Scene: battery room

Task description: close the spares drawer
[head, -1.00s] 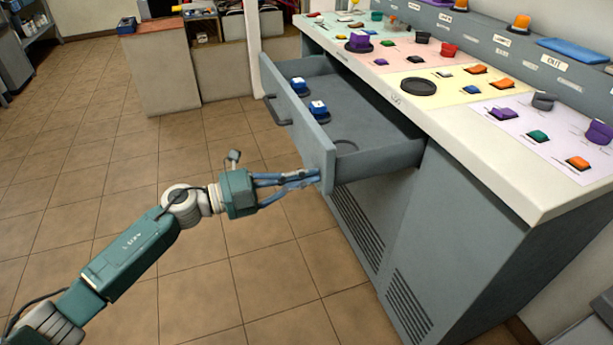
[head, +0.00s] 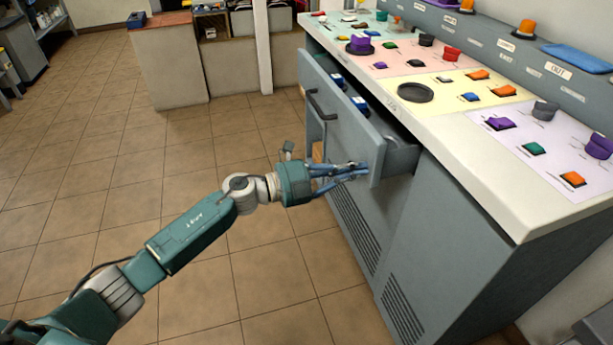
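The spares drawer (head: 345,128) is a grey drawer under the console worktop. It stands partly open, with a gap between its front panel and the cabinet. Its dark handle (head: 321,106) is on the front panel. Blue-and-white parts (head: 360,104) show inside over the top of the front panel. My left gripper (head: 362,172) is at the near end of the front panel, on its outer face, well away from the handle. My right gripper is not in view.
The worktop (head: 455,118) above the drawer holds coloured mats with several buttons and knobs. The vented grey cabinet (head: 440,240) is below. A wooden-topped counter (head: 165,65) and a white post (head: 262,50) stand behind. The tiled floor (head: 110,150) at left is clear.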

